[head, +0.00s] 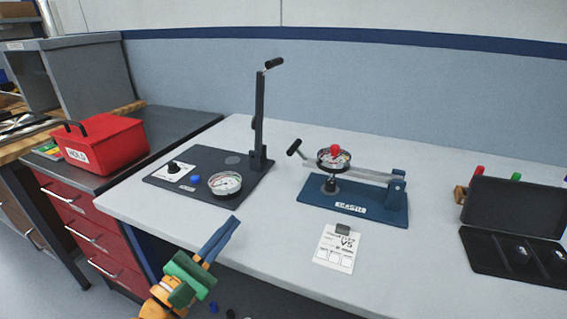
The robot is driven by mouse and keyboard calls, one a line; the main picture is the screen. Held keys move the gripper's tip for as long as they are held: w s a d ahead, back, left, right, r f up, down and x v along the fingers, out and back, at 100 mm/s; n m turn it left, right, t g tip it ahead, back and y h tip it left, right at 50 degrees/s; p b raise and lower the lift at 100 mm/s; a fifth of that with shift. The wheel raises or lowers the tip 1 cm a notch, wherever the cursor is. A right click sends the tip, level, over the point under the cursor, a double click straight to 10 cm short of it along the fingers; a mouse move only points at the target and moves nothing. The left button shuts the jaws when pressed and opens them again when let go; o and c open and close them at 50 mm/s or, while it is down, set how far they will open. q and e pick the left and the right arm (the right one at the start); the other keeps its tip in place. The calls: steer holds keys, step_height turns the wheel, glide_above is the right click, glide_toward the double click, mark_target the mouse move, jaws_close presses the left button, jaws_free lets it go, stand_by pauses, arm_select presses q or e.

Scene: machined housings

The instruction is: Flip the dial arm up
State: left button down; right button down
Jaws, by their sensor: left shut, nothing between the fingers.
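A blue fixture (322,211) with a labelled base stands on the white table. Its grey dial arm (368,174) is hinged to a blue bracket at the right end and lies low, near level, with a black handle (294,147) at its left end. A round dial with a red knob (335,150) is on the arm, above a small dark post. My left gripper (229,227) comes in from the bottom left with its blue fingers shut and empty. It is apart from the fixture, to the left and nearer to me. My right gripper is out of view.
A dark fixture base (205,168) with an upright lever (259,115) and a gauge (225,184) stands left. A paper card (338,250) lies before the blue fixture. An open black case (513,205) is right; a red box (105,142) is far left. Table between the fixtures is clear.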

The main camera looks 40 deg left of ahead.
arm_select(q)
steer(key=shift+s, duration=0.15)
steer(key=shift+r, duration=0.15)
steer(key=p+x, duration=0.5)
steer(key=x, duration=0.3)
steer(key=shift+w+r, duration=0.2)
steer(key=shift+r, duration=0.05)
steer(key=x, duration=0.4)
steer(key=p+x, duration=0.1)
steer(key=x, duration=0.6)
steer(key=shift+w+d+f, duration=0.1)
steer(key=shift+w+f, duration=0.15)
steer(key=shift+w, duration=0.1)
steer(key=shift+p, duration=0.35)
